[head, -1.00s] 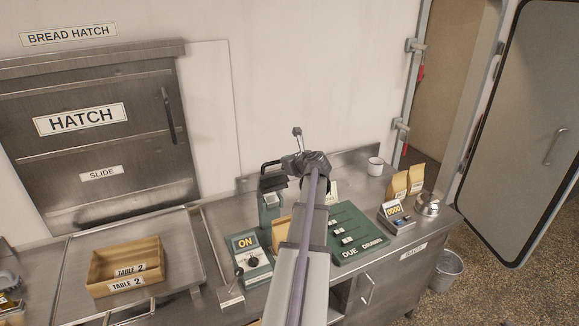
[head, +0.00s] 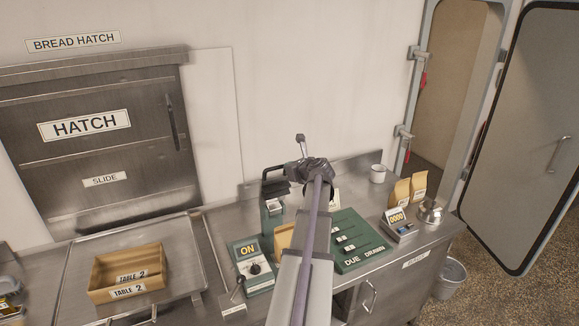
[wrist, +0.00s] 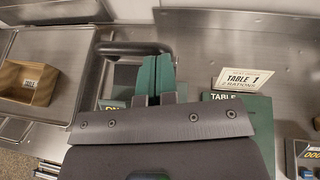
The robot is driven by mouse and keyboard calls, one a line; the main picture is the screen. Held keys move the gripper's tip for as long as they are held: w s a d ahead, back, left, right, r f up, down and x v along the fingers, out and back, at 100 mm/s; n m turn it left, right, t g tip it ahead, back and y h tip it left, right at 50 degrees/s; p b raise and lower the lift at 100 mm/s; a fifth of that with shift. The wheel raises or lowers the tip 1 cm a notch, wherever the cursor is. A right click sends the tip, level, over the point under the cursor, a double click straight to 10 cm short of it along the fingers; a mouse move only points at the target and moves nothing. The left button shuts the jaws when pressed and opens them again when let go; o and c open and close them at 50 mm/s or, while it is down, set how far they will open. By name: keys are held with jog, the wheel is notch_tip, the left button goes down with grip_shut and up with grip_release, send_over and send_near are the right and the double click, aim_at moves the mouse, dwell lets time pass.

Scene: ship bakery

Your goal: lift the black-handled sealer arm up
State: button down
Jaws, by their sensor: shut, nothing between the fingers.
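The sealer (head: 271,216) is a narrow green upright machine on the steel counter. Its black handle (head: 273,170) is a loop at the top, and the handle loop also shows in the wrist view (wrist: 121,47). My gripper (head: 308,172) is just right of the handle in the head view, where my own arm hides the fingers. In the wrist view my gripper (wrist: 156,60) has two green fingers shut side by side, overlapping the handle loop. I cannot tell whether they touch it. The lower sealer is hidden in the wrist view.
A green ON box (head: 249,265) stands in front of the sealer, and a green DUE/DRAWN board (head: 352,262) lies to the right. A TABLE 1 card (wrist: 243,79) stands behind.

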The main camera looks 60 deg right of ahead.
jog(key=d+r+p+v, duration=0.1)
jog(key=p+v, duration=0.5)
jog(key=v, duration=0.6)
jog(key=shift+w+r+p, duration=0.3)
jog(key=shift+r+p, duration=0.1)
jog(key=shift+r, duration=0.3)
